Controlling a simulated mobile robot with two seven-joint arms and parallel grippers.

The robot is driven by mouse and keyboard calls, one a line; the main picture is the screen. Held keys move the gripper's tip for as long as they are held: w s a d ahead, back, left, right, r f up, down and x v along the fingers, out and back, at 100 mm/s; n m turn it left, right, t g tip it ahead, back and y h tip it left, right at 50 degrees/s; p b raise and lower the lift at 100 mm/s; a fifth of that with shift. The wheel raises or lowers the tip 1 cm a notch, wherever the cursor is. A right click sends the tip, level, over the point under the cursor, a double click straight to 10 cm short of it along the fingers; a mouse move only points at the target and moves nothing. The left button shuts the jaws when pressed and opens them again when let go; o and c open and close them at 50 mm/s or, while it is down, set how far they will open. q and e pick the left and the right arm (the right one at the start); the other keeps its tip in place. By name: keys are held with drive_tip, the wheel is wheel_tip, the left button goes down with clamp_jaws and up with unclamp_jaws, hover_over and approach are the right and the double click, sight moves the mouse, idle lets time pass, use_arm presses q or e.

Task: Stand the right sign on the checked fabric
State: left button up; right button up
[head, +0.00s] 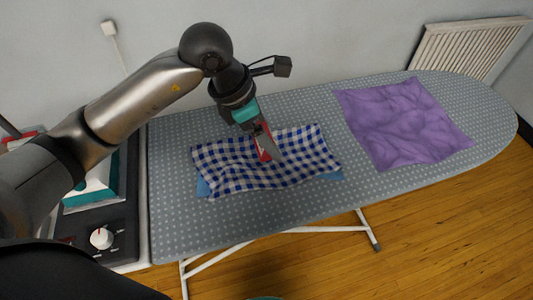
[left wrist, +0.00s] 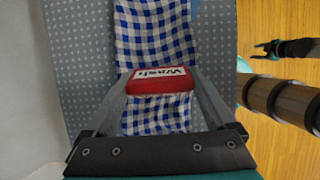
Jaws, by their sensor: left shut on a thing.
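My left gripper (head: 267,146) is shut on a small red sign (left wrist: 160,86) with a white face reading "Wash". In the head view only a red sliver of the sign (head: 262,153) shows behind the fingers. The sign is over the middle of the blue-and-white checked fabric (head: 220,175); I cannot tell whether its lower edge touches the cloth. The checked fabric, also in the left wrist view (left wrist: 155,30), lies rumpled on the ironing board. My right gripper (left wrist: 262,49) shows at the right of the left wrist view, open and empty, away from the board.
The dotted grey ironing board (head: 400,190) also carries a crumpled purple cloth (head: 400,125) to the right. A light blue edge (head: 203,187) shows under the checked fabric. A dark unit with a white knob (head: 101,238) stands left. A radiator (head: 465,48) is behind.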

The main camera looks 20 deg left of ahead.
sight(272, 163)
use_arm(q)
wheel_tip(272, 163, down, 3)
drive_tip(key=shift+r, duration=0.2)
drive_tip(key=shift+f+b, duration=0.45)
drive_tip(key=shift+f, duration=1.55)
use_arm(e)
drive_tip(key=shift+w+f, duration=0.35)
drive_tip(key=shift+f, duration=0.1)
use_arm(q)
drive_tip(key=shift+f+b, duration=0.45)
drive_tip(key=o, duration=1)
use_arm(e)
drive_tip(key=shift+f, duration=0.4)
use_arm(q)
drive_tip(key=shift+r, duration=0.1)
drive_tip(key=shift+r+p, duration=0.5)
drive_tip(key=shift+p, duration=0.1)
drive_tip(key=p+v, duration=0.1)
drive_tip(key=v, duration=1)
drive_tip(key=shift+s+a+r, duration=0.15)
drive_tip(key=shift+a+r, duration=0.05)
drive_tip(key=shift+r, duration=0.15)
use_arm(e)
wheel_tip(272, 163, up, 2)
drive_tip(key=shift+a+r, duration=0.1)
drive_tip(key=shift+r, duration=0.1)
